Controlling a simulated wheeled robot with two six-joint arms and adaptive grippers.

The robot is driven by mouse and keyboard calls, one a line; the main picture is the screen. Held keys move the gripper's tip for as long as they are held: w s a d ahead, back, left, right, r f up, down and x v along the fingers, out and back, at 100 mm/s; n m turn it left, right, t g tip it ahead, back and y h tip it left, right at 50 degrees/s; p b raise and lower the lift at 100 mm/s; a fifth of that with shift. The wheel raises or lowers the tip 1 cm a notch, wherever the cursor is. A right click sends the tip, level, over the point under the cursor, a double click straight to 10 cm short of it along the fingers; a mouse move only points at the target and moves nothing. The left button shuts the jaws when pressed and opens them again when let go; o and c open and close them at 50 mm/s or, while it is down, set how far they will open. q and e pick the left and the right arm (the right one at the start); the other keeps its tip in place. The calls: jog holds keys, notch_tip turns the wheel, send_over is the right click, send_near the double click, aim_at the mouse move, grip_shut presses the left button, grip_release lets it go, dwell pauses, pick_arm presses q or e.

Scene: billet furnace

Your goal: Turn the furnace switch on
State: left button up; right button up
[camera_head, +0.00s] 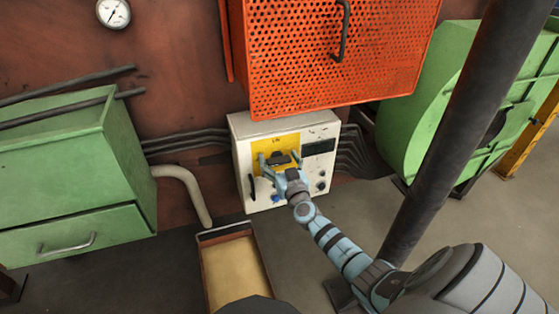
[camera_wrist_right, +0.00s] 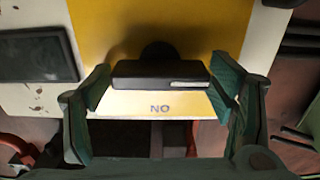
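The furnace switch is a dark bar-shaped handle (camera_head: 279,159) on the yellow panel (camera_head: 288,141) of a white control box (camera_head: 243,127). The right wrist view shows the switch handle (camera_wrist_right: 150,73) close up, with a small pale mark on it. Lettering reading "NO" in that turned view lies beside the handle on the yellow panel (camera_wrist_right: 200,20). My right gripper (camera_head: 280,157) is at the switch, with its fingers apart, one beside each end of the handle. Only narrow gaps show; contact cannot be told. My left gripper is not in view.
An orange perforated door (camera_head: 330,65) with a dark handle hangs above the box. A dark display (camera_head: 319,147) and knobs sit on the box's right. Green cabinets (camera_head: 60,185) stand left, green machinery (camera_head: 440,100) right. A tray (camera_head: 205,275) lies in front.

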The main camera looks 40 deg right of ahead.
jog(key=c, duration=0.8)
jog(key=shift+o, duration=0.2)
jog(key=shift+m, duration=0.3)
jog(key=m, duration=0.3)
jog(key=shift+d+m+p, duration=0.1)
jog(key=shift+m+p, duration=0.2)
jog(key=shift+p, duration=0.05)
jog(key=m, duration=0.4)
jog(key=shift+s+d+f, duration=0.1)
jog(key=m, duration=0.5)
jog(key=shift+d+f, duration=0.1)
jog(key=shift+f, duration=0.05)
jog(key=m, duration=0.4)
jog(key=shift+f+m+b, duration=0.15)
jog(key=shift+m+b, duration=0.2)
jog(key=shift+m, duration=0.05)
